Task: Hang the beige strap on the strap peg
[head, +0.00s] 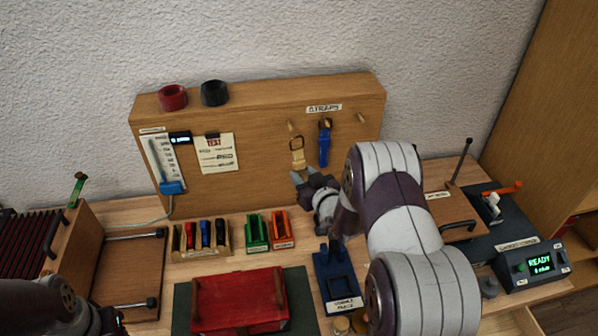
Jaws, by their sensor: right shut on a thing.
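The beige strap (297,155) is upright against the wooden back board, its loop end up, just below the left peg (290,126) under the "STRAPS" label (324,108). I cannot tell whether its loop is around that peg. My right gripper (303,178) is shut on the strap's lower end, and its fingers hide that end. A blue strap (324,145) hangs from the middle peg, to the right of the beige one. Another peg (361,118) at the right is bare. My left arm shows at the lower left, with its gripper out of view.
The back board (260,100) carries a note sheet (216,153) and a blue gauge (172,187). Two rings, red (172,97) and black (214,93), sit on its top. Below are several coloured holders, a red case (238,300), a blue stand (336,278) and a "READY" box (532,265).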

